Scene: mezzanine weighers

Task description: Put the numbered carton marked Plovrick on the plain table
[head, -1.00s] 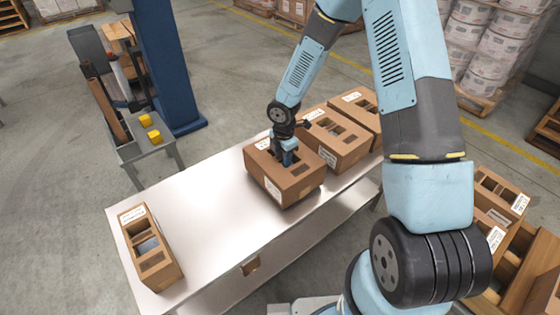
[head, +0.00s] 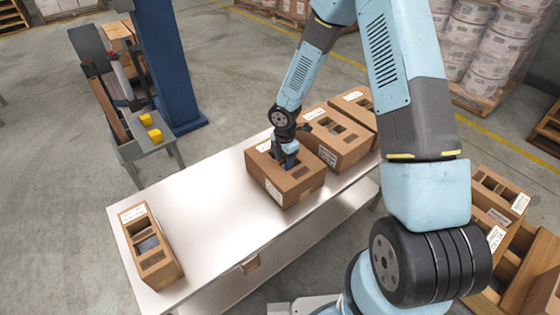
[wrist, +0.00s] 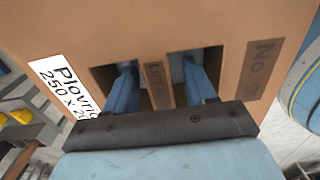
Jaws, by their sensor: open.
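The Plovrick carton (head: 290,190) is a brown box with white labels and openings in its top. It stands upright on a plain metal table (head: 205,225). In the wrist view its top (wrist: 200,28) shows a label reading "Plovric…", partly cut off, and a faint "No" marking with an unclear number. My gripper (head: 287,160) points down into the carton's top. In the wrist view the gripper (wrist: 160,72) is open, with one blue finger in each of two openings, astride a narrow cardboard strip. The fingertips are hidden inside.
Two similar cartons (head: 334,140) stand close behind and right of it. Another carton (head: 150,247) is at the table's near left end. The table between is bare. A blue column (head: 165,70) and a small stand with yellow blocks (head: 150,135) are beyond the left edge.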

